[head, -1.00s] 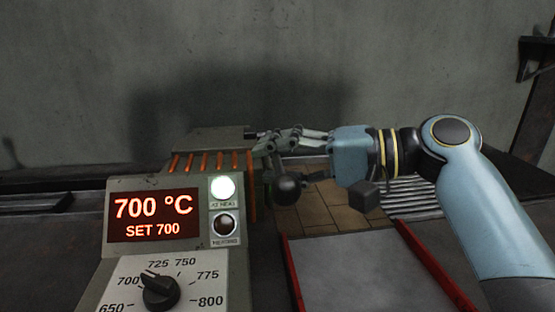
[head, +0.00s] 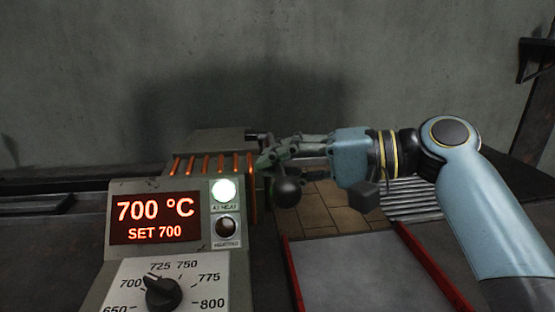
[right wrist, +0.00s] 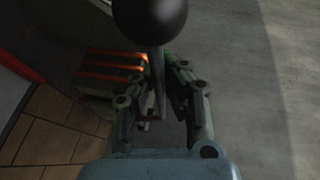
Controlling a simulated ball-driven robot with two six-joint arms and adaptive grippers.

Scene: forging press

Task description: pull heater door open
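The heater (head: 212,142) is a grey box with glowing orange slots, behind the control panel in the head view; its slots also show in the right wrist view (right wrist: 110,70). A black ball knob (head: 287,192) hangs at its right side, below my right gripper (head: 266,160). In the right wrist view the knob (right wrist: 150,18) is large at the top, and its thin stem, the door handle (right wrist: 159,85), runs between my right fingers (right wrist: 158,66). The fingers converge on the stem and look shut on it. The door's edge is partly hidden. My left gripper is not in view.
The control panel (head: 125,262) stands in front of the heater, reading 700 °C, with a dial (head: 163,293) and a lit white lamp (head: 223,190). A grey plate with red side rails (head: 437,268) lies to the right. A wall (head: 300,60) is behind.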

